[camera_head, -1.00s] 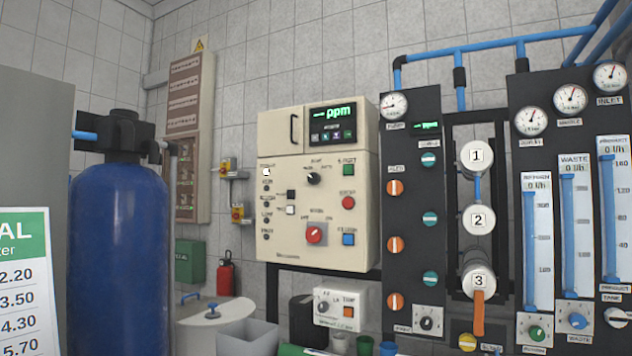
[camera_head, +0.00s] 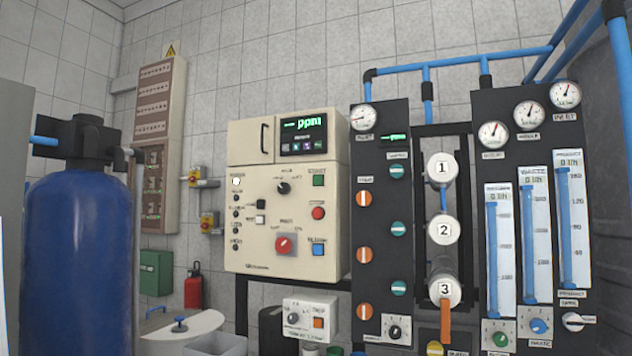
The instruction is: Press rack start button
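The rack's control box (camera_head: 262,250) is a cream cabinet left of the black gauge panel. The display (camera_head: 303,136) reads "ppm" in green. A white lamp (camera_head: 236,181) is lit at the left. Neither of my grippers is in view.
A large blue tank (camera_head: 78,250) stands at the left. The black panel (camera_head: 380,180) with gauges, flow meters and numbered white cylinders fills the right. A small white box (camera_head: 309,320) hangs below the cabinet. Nothing blocks the cabinet's front.

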